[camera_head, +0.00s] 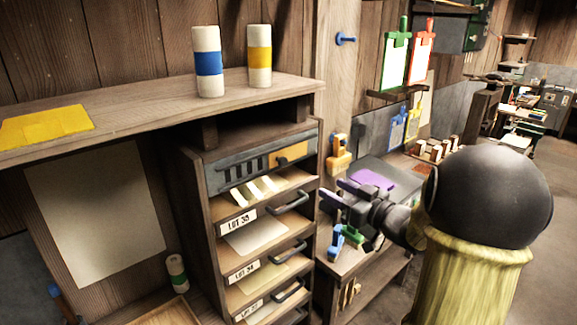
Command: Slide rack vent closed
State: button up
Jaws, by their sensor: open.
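The rack vent (262,162) is a grey panel across the top of the wooden rack (200,215). Several dark slots (238,166) show open on its left half. An orange slider (291,154) sits at its right end, clear of those slots. My gripper (334,194) is open and appears empty, right of the rack and lower than the vent. Its fingers point left, towards the rack, and look apart from the slider. My arm fills the right side of the view.
Labelled trays with dark handles (289,203) stick out below the vent. A shelf (150,110) above carries a blue-banded roll (208,62) and a yellow-banded roll (259,57). An orange clip (339,152) and a workbench (365,270) lie to the right.

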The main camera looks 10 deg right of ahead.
aim_at(285, 162)
jog(key=shift+w+a, duration=0.1)
jog(key=p+x, duration=0.6)
jog(key=x, duration=1.1)
jog(key=shift+w, duration=0.15)
jog(key=shift+r, duration=0.1)
grip_shut()
